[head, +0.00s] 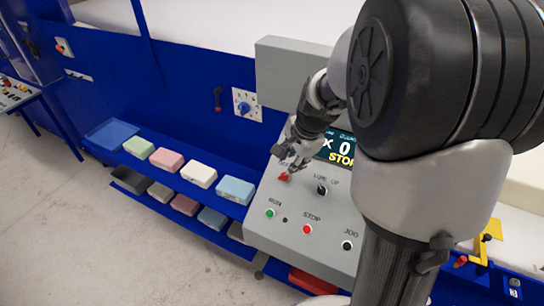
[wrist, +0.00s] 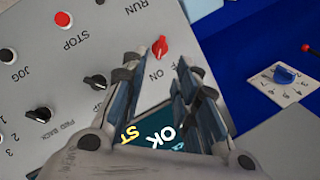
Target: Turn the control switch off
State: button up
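A red rotary switch (head: 285,177) sits on the sloped grey control panel (head: 268,226), left of the display. In the wrist view the red switch (wrist: 160,47) shows just beyond the fingertips, near an "ON" label; its handle looks tilted. My gripper (head: 290,154) is above the panel close to the switch, at its upper side in the head view. In the wrist view my gripper (wrist: 157,68) is open, with its two fingers apart and nothing between them. I cannot tell whether a finger touches the switch.
A black selector (head: 321,190), green RUN button (head: 270,213), red STOP button (head: 307,229) and black JOG button (head: 347,245) are close by. The display (head: 341,148) partly shows "STOP". A blue dial (head: 243,107) is on the machine wall. Foam blocks (head: 200,174) lie on shelves at left.

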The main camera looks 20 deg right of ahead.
aim_at(284, 175)
jog(key=b+x, duration=0.1)
jog(key=x, duration=0.8)
jog(key=shift+c, duration=0.4)
grip_shut()
